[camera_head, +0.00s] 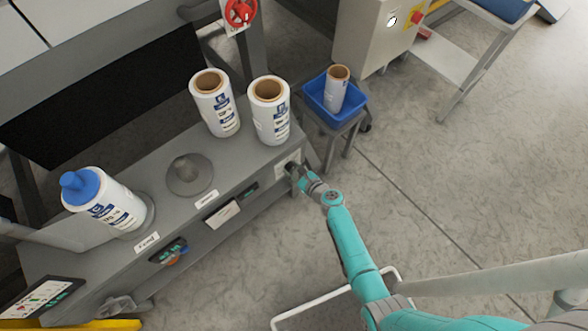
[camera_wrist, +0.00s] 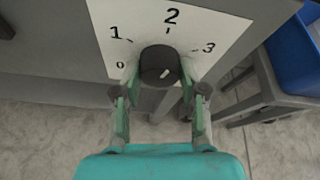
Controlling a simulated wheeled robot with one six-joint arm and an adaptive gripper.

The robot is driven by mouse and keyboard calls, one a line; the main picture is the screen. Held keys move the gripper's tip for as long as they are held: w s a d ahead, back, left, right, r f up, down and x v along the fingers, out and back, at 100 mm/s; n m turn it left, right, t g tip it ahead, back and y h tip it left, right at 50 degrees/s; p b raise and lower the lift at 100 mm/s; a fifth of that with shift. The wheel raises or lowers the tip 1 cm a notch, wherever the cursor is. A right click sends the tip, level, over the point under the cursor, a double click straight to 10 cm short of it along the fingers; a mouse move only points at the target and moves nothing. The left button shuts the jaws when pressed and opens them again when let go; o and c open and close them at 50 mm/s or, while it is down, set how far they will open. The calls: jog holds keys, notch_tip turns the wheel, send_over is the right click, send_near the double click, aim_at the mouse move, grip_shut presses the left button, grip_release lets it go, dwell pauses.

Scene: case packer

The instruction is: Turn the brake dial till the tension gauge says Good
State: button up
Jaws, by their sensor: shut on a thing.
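The brake dial (camera_wrist: 158,66) is a dark round knob on a white plate (camera_wrist: 120,18) marked 0, 1, 2 and 3. A short white mark on its face lies to the lower right of its centre, slanting up toward the 3 side. My gripper (camera_wrist: 160,78) is shut on the dial, one green finger on each side. In the head view my gripper (camera_head: 294,170) is at the right end of the grey bench's front, partly hiding the plate. I cannot make out a tension gauge or its reading.
Two film rolls (camera_head: 214,103) (camera_head: 270,112) stand on the bench (camera_head: 237,170); a blue-capped roll (camera_head: 107,203) leans at the left. A blue bin (camera_head: 318,104) with a smaller roll stands beyond the bench's right end. A dark panel (camera_head: 42,298) is at lower left.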

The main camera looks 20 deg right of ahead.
jog(key=shift+n+t+h, duration=0.3)
jog(key=shift+n+h, duration=0.2)
jog(key=shift+n, duration=0.3)
jog(key=o, duration=1.1)
jog(key=shift+o, duration=0.2)
jog(key=shift+s, duration=0.1)
jog(key=v, duration=1.1)
jog(key=shift+s+r, duration=0.2)
jog(key=shift+s, duration=0.15)
jog(key=shift+d, duration=0.1)
